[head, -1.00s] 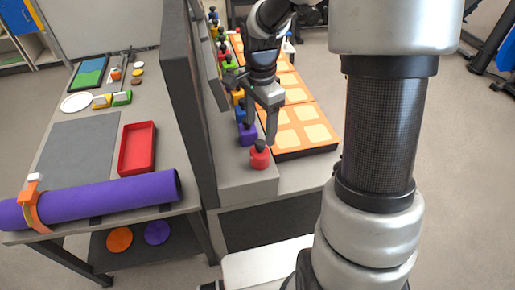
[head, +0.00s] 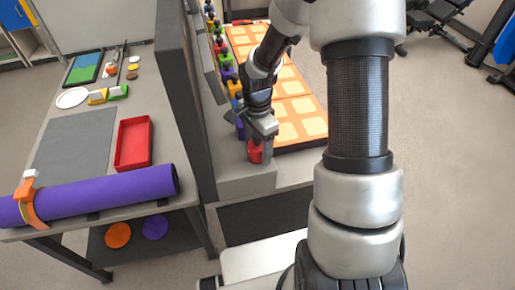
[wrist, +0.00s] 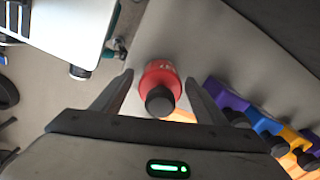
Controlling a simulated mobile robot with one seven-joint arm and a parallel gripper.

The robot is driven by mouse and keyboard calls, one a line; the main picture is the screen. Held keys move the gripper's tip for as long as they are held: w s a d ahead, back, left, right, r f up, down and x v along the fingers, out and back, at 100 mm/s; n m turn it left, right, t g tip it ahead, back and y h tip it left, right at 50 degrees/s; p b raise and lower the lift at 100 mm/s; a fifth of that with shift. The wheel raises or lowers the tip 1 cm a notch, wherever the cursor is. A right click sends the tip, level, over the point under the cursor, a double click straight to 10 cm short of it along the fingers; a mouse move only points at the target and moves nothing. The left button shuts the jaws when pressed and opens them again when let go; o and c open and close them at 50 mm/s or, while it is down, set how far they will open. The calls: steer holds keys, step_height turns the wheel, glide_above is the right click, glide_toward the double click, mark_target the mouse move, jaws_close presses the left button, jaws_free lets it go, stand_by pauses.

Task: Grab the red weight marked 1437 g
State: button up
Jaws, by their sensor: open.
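The red weight (head: 255,151) stands at the near end of the grey shelf beside the dark upright panel. It has a black knob on top, seen in the wrist view, where the red weight (wrist: 161,80) sits between my two fingers. Marks on its red side are too small to read. My gripper (head: 261,145) is over it, pointing down, and partly hides it in the head view. In the wrist view my gripper (wrist: 158,88) is open, with a finger on each side of the weight and a gap on both sides.
A purple weight (wrist: 225,97), a blue one (wrist: 262,125) and a yellow one (wrist: 293,142) stand in a row close to the right finger. Orange tiled mats (head: 295,105) lie right of the row. A red tray (head: 134,143) and purple roll (head: 110,194) are on the left table.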

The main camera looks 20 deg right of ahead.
steer(key=c, duration=1.7)
steer(key=shift+w+r, duration=0.1)
steer(key=shift+r, duration=0.05)
jaws_close()
